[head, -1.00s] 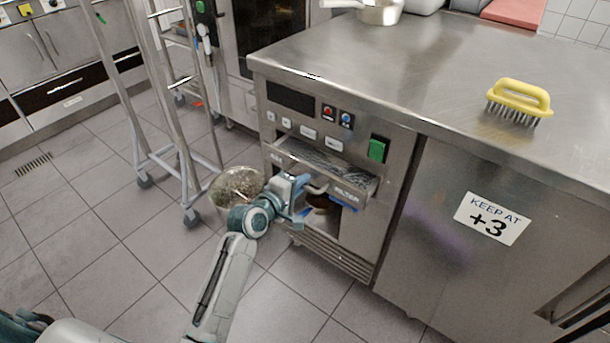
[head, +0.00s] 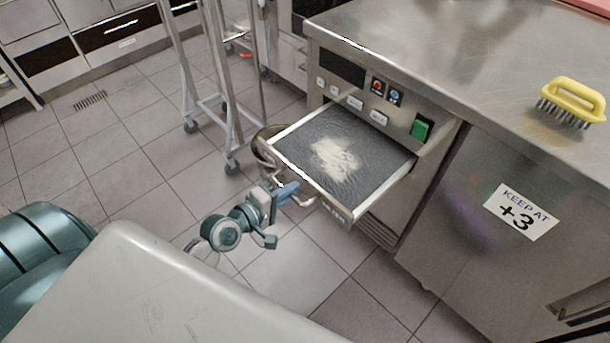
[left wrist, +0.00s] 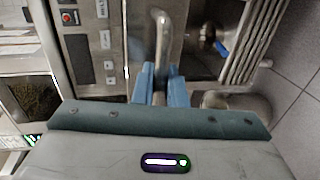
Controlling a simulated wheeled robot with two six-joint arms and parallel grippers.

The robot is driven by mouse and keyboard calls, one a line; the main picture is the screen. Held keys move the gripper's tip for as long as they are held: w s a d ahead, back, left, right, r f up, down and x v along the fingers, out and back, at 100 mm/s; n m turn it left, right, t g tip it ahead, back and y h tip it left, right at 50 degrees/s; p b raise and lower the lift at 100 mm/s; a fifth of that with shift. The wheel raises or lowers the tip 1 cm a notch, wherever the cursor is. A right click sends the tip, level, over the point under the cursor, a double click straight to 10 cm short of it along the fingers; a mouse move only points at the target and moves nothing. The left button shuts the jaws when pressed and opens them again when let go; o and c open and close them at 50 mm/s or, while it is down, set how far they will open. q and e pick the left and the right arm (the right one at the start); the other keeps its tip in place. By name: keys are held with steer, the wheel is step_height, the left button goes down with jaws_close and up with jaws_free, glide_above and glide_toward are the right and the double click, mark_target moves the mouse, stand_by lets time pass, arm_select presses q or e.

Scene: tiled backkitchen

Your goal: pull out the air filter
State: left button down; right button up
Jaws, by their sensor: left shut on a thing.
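The air filter (head: 310,155) is a dark grey mesh panel in a metal-framed drawer. A pale dusty patch lies on its middle. The drawer sticks well out of the front of the steel cabinet, below the control panel. My left gripper (head: 287,194) is at the drawer's front and is shut on its curved metal handle (head: 306,202). In the left wrist view the handle (left wrist: 161,35) runs down between the blue fingers of the gripper (left wrist: 160,88). The filter surface is hard to make out in that view. My right gripper is not in view.
The steel cabinet (head: 440,70) carries a yellow brush (head: 572,97) on top. A green switch (head: 421,127) is above the drawer's right side. A metal rack on wheels (head: 223,110) stands left of the drawer. A round bin (head: 262,141) is partly hidden behind the drawer. The tiled floor in front is open.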

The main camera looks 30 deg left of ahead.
arm_select(q)
steer(key=shift+v, duration=0.85)
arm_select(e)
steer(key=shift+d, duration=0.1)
arm_select(q)
steer(key=shift+f, duration=0.25)
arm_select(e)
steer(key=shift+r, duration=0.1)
arm_select(q)
steer(key=c, duration=1.6)
jaws_free()
steer(key=shift+s, duration=0.1)
